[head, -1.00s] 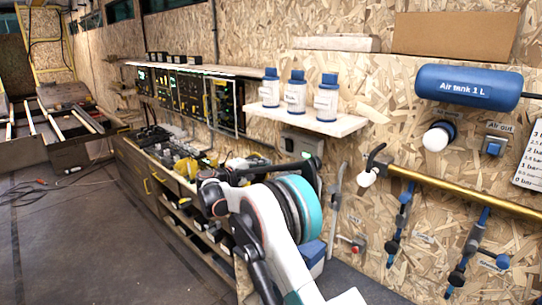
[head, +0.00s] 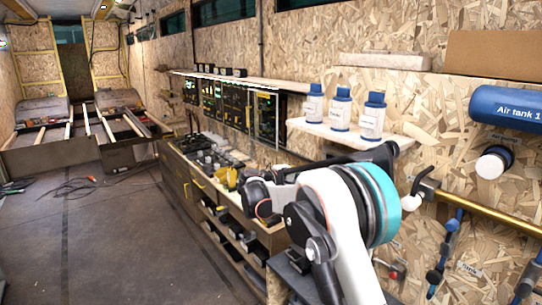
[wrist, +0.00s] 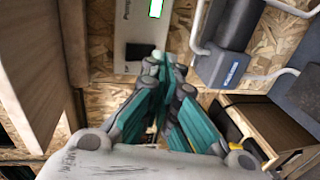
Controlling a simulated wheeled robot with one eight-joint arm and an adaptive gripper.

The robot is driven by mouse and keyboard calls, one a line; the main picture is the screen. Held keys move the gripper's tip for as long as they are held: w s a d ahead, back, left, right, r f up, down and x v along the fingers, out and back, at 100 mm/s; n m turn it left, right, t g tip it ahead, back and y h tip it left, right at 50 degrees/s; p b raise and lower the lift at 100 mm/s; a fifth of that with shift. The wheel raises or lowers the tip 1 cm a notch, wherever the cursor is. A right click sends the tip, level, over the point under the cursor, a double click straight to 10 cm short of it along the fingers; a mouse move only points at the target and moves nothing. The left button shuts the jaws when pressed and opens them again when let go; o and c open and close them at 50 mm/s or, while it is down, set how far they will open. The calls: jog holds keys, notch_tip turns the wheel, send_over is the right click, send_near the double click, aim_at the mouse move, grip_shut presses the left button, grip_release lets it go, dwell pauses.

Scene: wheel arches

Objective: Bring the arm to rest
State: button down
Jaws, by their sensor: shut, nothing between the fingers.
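My gripper (wrist: 165,69) shows in the wrist view, its teal and grey fingers drawn together at the tips with nothing between them. Beyond the fingertips is a wood-chip wall with a pale box (wrist: 138,28) bearing a lit green display. I cannot tell whether the fingertips touch anything. In the head view my white arm with its teal ring is bent in front of the bench, and my gripper cannot be made out there.
A shelf (head: 330,136) with blue-capped bottles (head: 341,108) is close behind my arm. A blue air tank (head: 508,107) and a brass pipe (head: 488,211) are on the right wall. The workbench (head: 178,180) runs along the wall. The floor (head: 120,245) at left is mostly clear, with some cables.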

jog(key=s+d+r+m+g+y, duration=0.1)
jog(key=s+d+r+y, duration=0.15)
jog(key=s, duration=0.55)
jog(key=s+d+r+m+g+y, duration=0.15)
jog(key=s+d, duration=0.25)
jog(key=s, duration=0.5)
jog(key=s+d+r+y, duration=0.3)
jog(key=s, duration=0.5)
jog(key=s+a+f+m+y, duration=0.1)
jog(key=s+f+y, duration=0.1)
jog(key=s, duration=0.7)
jog(key=s+a+f+m+y, duration=0.1)
jog(key=s+f, duration=0.3)
jog(key=s, duration=0.5)
jog(key=s+a+f+m+y, duration=0.2)
jog(key=s+f, duration=0.1)
jog(key=s, duration=0.6)
jog(key=shift+s+a+y, duration=0.25)
jog(key=shift+s+y, duration=0.1)
jog(key=shift+y, duration=0.05)
jog(key=shift+d+t, duration=0.1)
jog(key=shift+t, duration=0.15)
